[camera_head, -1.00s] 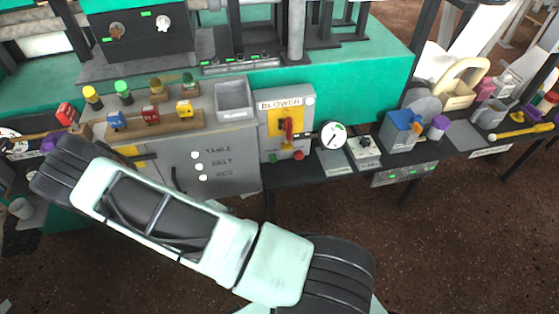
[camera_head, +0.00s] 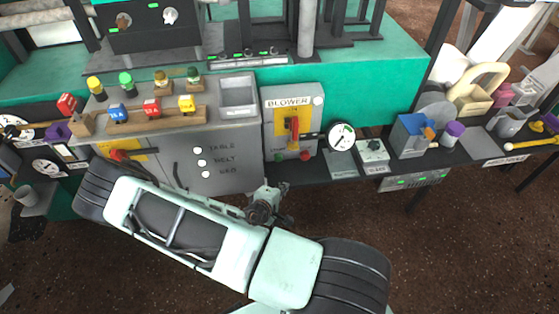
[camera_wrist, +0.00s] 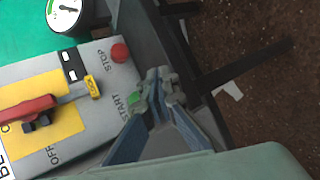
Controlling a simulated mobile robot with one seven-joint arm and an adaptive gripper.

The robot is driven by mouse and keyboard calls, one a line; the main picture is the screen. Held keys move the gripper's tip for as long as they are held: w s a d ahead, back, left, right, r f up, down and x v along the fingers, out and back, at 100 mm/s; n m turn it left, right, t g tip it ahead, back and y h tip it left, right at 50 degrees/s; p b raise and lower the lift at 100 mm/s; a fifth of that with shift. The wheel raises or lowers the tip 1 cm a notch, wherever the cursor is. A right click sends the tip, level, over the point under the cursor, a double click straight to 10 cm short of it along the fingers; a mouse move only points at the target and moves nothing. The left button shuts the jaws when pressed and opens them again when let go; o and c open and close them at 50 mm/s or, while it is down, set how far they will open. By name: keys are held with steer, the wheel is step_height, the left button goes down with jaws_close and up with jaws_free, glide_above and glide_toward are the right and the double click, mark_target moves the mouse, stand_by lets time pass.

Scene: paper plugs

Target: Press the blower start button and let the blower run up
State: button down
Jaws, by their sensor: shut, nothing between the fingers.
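The grey BLOWER panel (camera_head: 269,119) stands upright at the centre of the bench and carries a red-handled switch (camera_head: 294,128) on a yellow plate. Low on its front are the green start button (camera_head: 279,158) and the red stop button (camera_head: 305,155). In the wrist view, the green start button (camera_wrist: 134,98) is beside the START label, partly covered by my fingertips; the red stop button (camera_wrist: 120,52) is clear. My gripper (camera_wrist: 156,88) is shut and empty, its tips close to the green button; contact cannot be told. My gripper (camera_head: 280,190) shows below the panel in the head view.
A round dial gauge (camera_head: 341,136) sits just right of the panel, with a small grey box (camera_head: 373,151) beyond it. A grey cabinet (camera_head: 230,165) with white lamps is to the left. Open floor lies in front of the bench.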

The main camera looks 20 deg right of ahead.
mark_target(281, 160)
steer(key=w, duration=0.2)
steer(key=w+d+b, duration=0.1)
steer(key=w, duration=0.2)
steer(key=w+d, duration=0.1)
steer(key=w, duration=0.1)
steer(key=shift+w+f+b, duration=0.15)
steer(key=shift+w+b, duration=0.05)
steer(key=shift+b, duration=0.1)
steer(key=shift+w+d, duration=0.2)
steer(key=shift+w, duration=0.35)
stand_by(0.8)
steer(key=shift+w+d+b, duration=0.1)
steer(key=shift+w+b, duration=0.3)
steer(key=shift+b, duration=0.05)
steer(key=shift+w+d+b, duration=0.15)
steer(key=shift+w+b, duration=0.2)
steer(key=shift+w, duration=0.15)
stand_by(0.5)
steer(key=shift+w+d+r, duration=0.1)
steer(key=shift+w+r, duration=0.3)
stand_by(0.5)
steer(key=shift+s, duration=0.15)
steer(key=shift+s+a+f, duration=0.1)
steer(key=shift+s+a, duration=0.05)
steer(key=shift+s, duration=0.3)
steer(key=shift+s+a+f, duration=0.1)
steer(key=shift+s+a, duration=0.05)
steer(key=shift+s, duration=0.25)
